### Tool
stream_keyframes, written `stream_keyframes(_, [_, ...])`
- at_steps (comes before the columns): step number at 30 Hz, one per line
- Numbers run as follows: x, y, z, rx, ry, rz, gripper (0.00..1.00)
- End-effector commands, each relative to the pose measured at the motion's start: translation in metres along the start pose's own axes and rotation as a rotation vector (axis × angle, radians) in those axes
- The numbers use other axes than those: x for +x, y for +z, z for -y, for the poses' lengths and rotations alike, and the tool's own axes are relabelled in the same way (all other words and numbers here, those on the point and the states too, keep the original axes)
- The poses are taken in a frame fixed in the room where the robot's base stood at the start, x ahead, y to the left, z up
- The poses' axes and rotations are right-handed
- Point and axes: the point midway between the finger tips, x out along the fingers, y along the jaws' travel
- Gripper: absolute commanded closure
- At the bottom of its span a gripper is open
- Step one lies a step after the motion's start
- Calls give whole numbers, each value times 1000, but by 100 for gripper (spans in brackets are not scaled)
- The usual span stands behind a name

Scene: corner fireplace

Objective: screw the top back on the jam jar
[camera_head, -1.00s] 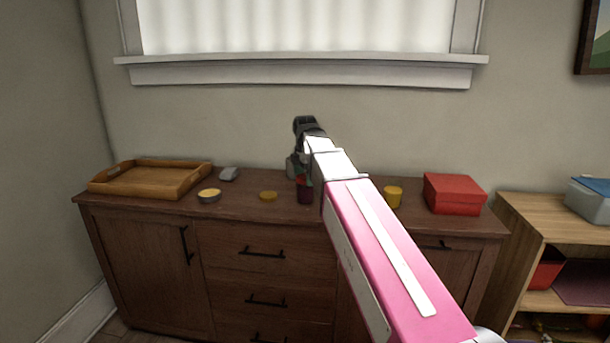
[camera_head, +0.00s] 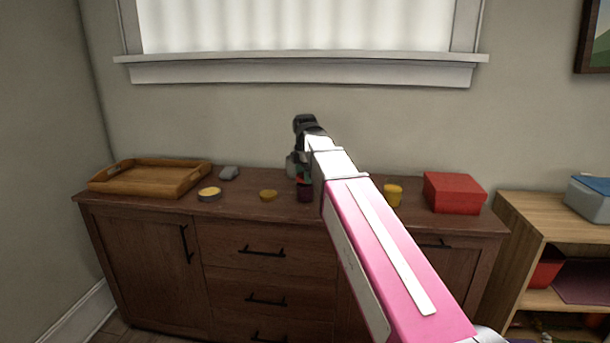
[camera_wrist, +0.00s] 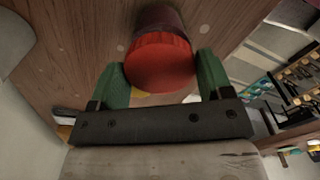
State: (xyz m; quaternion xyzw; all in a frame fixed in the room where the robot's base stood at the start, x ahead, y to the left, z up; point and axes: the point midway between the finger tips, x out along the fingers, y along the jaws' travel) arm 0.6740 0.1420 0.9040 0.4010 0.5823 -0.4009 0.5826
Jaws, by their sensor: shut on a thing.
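The jam jar (camera_head: 305,194) is a small dark purple jar standing on the wooden cabinet top. In the wrist view its dark body (camera_wrist: 158,19) shows behind a round red lid (camera_wrist: 160,64). My gripper (camera_wrist: 162,75) has its green fingers on either side of the lid and is shut on it. The lid lines up with the jar's mouth; whether it is seated or threaded I cannot tell. In the head view the lid and fingertips are mostly hidden by my arm.
A shelf unit (camera_head: 560,222) stands right.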

Motion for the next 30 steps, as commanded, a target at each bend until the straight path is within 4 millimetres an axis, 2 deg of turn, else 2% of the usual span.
stream_keyframes(7, [1,0,0,202,0,0,55])
stream_keyframes(18, [1,0,0,240,-1,0,55])
stream_keyframes(25, [1,0,0,425,-1,0,55])
stream_keyframes(30, [1,0,0,481,-1,0,55])
